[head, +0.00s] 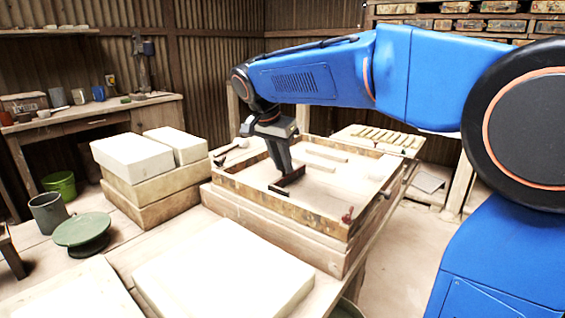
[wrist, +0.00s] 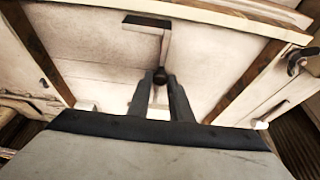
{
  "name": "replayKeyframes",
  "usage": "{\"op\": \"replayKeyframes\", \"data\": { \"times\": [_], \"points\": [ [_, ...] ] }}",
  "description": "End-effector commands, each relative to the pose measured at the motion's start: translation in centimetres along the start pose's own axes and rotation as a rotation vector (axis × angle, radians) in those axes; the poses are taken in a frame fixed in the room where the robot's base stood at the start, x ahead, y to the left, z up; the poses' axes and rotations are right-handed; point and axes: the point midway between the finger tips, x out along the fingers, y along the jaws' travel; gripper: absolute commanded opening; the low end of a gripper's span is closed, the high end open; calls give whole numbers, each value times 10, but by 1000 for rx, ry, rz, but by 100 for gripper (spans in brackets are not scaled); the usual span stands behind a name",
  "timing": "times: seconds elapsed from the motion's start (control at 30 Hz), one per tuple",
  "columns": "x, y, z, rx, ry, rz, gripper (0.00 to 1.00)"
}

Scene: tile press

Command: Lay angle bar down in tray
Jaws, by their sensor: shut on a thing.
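My gripper (head: 284,177) points down inside the wooden tray (head: 265,204). It is shut on the dark angle bar (head: 287,181), an L-shaped piece low over the tray's pale floor. In the wrist view the two fingers of my gripper (wrist: 159,82) close on one leg of the angle bar (wrist: 148,21), whose other leg runs across at the far end. The tray's wooden sides (wrist: 238,85) show on both sides in the wrist view. I cannot tell whether the bar touches the tray floor.
Pale strips (head: 326,154) lie toward the tray's back. A small red clamp-like part (head: 347,215) sits at the front right corner. Stacked pale blocks (head: 133,154) stand left of the tray, and a large pale slab (head: 222,278) lies in front.

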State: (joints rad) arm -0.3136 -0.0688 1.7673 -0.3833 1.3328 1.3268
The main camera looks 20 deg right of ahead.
Motion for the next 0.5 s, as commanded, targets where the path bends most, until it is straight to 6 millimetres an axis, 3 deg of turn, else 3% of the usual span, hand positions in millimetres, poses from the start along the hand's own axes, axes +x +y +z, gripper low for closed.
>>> {"op": "replayKeyframes", "data": {
  "times": [0.5],
  "points": [
    [4,0,2,0,0,1,0]
  ]
}}
